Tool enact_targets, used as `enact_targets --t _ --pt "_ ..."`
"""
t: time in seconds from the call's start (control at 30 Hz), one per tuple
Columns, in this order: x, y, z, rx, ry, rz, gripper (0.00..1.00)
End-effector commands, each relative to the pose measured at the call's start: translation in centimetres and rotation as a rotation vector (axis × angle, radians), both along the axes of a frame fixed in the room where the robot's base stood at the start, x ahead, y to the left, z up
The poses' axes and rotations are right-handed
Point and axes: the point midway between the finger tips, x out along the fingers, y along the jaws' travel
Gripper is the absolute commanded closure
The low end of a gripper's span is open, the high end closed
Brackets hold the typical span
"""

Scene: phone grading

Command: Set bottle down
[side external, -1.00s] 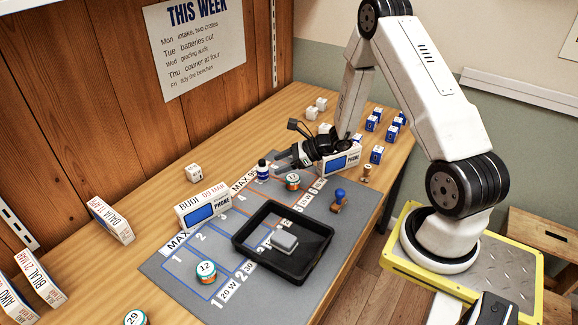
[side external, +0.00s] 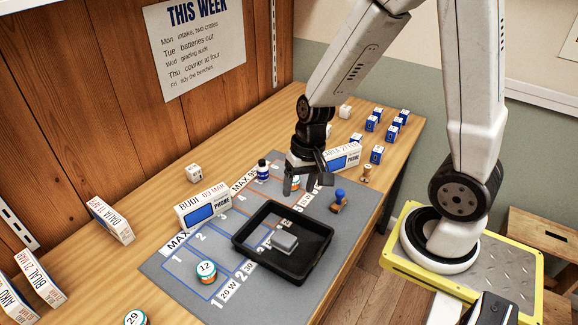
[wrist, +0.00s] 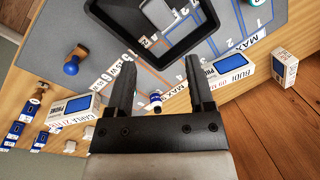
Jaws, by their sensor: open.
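The small dark-blue bottle (side external: 263,169) with a white label stands upright on the grey mat (side external: 170,262), near the "MAX 90" strip. My gripper (side external: 303,186) points down over the mat, to the right of the bottle, with its jaws open and empty. In the wrist view the bottle (wrist: 156,98) shows from above in the gap between the two open fingers (wrist: 156,70). In the side view the bottle and the gripper are apart.
A black tray (side external: 246,246) holding a grey block (side external: 284,242) sits in front of the gripper. Phone boxes (side external: 203,211) (side external: 345,157) flank the mat. A blue-handled stamp (side external: 339,201) stands at right.

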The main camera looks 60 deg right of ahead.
Motion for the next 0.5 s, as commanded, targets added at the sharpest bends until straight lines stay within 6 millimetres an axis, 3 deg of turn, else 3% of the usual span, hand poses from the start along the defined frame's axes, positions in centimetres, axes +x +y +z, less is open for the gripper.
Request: enact_targets --t 0.2,0.5 --pt "-0.8 0.6 2.1 -0.175 -0.140 0.340 0.32" --pt "-1.0 0.9 3.1 -0.263 -0.218 0.522 0.32"
